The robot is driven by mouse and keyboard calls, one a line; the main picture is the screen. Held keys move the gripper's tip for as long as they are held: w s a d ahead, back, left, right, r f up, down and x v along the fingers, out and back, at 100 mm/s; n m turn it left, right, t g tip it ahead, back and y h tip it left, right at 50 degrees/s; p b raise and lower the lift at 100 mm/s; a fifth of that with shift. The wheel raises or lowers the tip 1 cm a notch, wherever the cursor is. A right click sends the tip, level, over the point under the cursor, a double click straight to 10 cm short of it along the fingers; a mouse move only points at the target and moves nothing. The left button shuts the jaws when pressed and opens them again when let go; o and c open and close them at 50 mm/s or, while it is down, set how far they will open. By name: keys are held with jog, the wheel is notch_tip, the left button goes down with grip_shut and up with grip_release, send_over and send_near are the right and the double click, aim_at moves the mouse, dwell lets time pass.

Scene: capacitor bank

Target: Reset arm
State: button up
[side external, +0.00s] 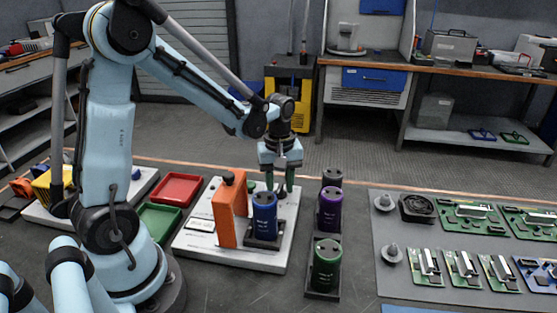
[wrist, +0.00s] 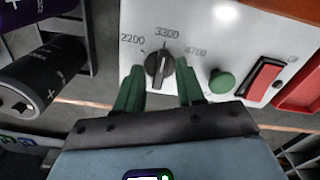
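My gripper (side external: 279,190) points down over the back of the white panel (side external: 200,215). Its green fingers (wrist: 159,68) are apart, one on each side of the black dial knob (wrist: 158,70), with a gap visible on both sides. The knob's ridge points roughly at 3300, between the 2200 and 4700 marks. The knob is hidden behind the fingers in the side view. A blue capacitor (side external: 264,215) stands upright in a black holder on the panel, beside an orange block (side external: 230,212). A green button (wrist: 222,82) and a red rocker switch (wrist: 264,78) lie right of the knob.
A black rack right of the panel holds a green capacitor (side external: 326,268), a purple capacitor (side external: 330,212) and a black capacitor (wrist: 50,75). Red (side external: 176,188) and green (side external: 158,221) trays lie left. A grey mat with circuit boards (side external: 470,215) lies right.

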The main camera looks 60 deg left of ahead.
aim_at(280, 188)
jog(key=n, duration=0.4)
dwell(0.3)
notch_tip(280, 188, up, 12)
jog(key=m, duration=0.7)
jog(key=shift+f, duration=6)
jog(key=shift+c, duration=0.3)
